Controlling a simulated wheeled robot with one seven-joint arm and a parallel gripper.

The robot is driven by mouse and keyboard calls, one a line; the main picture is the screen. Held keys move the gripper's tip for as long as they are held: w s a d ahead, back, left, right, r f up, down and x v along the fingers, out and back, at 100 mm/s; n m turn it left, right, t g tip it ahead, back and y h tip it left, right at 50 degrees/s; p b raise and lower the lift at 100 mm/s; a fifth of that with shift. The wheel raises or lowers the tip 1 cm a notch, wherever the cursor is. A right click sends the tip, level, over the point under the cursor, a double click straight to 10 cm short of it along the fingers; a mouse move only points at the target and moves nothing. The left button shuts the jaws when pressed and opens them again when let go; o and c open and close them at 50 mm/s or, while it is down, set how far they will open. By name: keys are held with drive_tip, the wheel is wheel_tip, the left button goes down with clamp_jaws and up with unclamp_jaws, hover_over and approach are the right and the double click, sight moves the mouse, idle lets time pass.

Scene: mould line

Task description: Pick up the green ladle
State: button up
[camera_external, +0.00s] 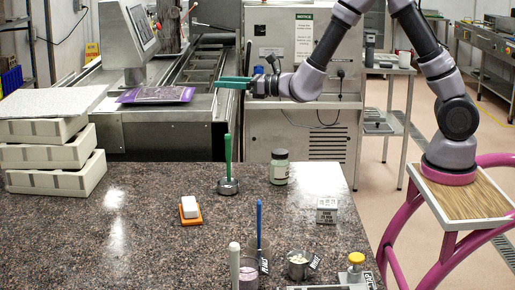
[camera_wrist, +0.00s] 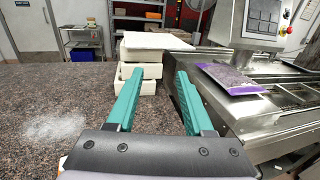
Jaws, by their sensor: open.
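The green ladle (camera_external: 228,160) stands upright on the speckled counter, left of centre in the external view. Its green handle points up and its dark metal bowl rests on the counter. I cannot see the ladle in the wrist view. My gripper (camera_external: 232,83) has teal fingers and hangs in the air above and beyond the ladle, well clear of it. In the wrist view my gripper (camera_wrist: 161,74) is open, with nothing between its fingers.
A purple packet (camera_external: 157,95) lies on the machine behind.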

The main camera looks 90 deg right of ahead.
sight(229, 161)
wheel_tip(229, 161, down, 21)
drive_tip(key=shift+r, duration=0.1)
wheel_tip(229, 161, down, 4)
drive_tip(key=shift+x, duration=1)
drive_tip(key=shift+w+d+f, duration=0.15)
drive_tip(key=shift+w+f, duration=0.1)
drive_tip(key=shift+w, duration=0.25)
clamp_jaws()
drive_tip(key=shift+r, duration=0.1)
idle(0.4)
